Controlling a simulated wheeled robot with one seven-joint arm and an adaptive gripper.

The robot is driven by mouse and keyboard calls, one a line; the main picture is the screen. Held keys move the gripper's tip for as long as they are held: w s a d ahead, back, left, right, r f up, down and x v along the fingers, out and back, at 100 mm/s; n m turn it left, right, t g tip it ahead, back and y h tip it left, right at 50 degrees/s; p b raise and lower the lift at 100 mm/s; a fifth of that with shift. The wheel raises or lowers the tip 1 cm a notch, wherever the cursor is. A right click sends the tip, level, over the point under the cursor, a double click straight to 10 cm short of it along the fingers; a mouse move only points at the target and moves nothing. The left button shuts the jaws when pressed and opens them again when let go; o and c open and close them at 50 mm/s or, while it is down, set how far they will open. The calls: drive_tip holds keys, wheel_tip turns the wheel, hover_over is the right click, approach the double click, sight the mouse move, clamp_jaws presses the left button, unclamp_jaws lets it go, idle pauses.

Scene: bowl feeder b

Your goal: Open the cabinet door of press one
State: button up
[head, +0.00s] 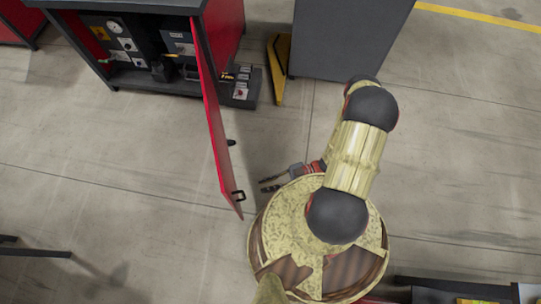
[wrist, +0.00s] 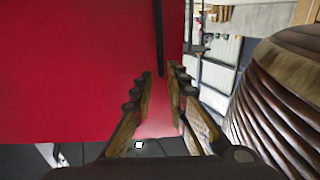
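The cabinet door (head: 215,125) is a red panel that stands swung wide open from the dark-framed cabinet (head: 150,62) at the top left of the head view. My gripper (head: 264,184) is to the right of the door, apart from the handle, beside my round base. In the wrist view my gripper (wrist: 160,75) has its fingers apart with nothing between them. The red door panel (wrist: 70,70) fills the left of that view, behind the fingers. I cannot tell whether a finger touches it.
Inside the open cabinet are a gauge (head: 115,27) and control boxes. A grey cabinet (head: 350,35) stands right of it, with a yellow piece (head: 279,65) between. A dark rail (head: 35,252) is at the lower left. The floor left of the door is clear.

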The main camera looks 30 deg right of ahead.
drive_tip(key=shift+s+d, duration=0.15)
drive_tip(key=shift+d, duration=0.7)
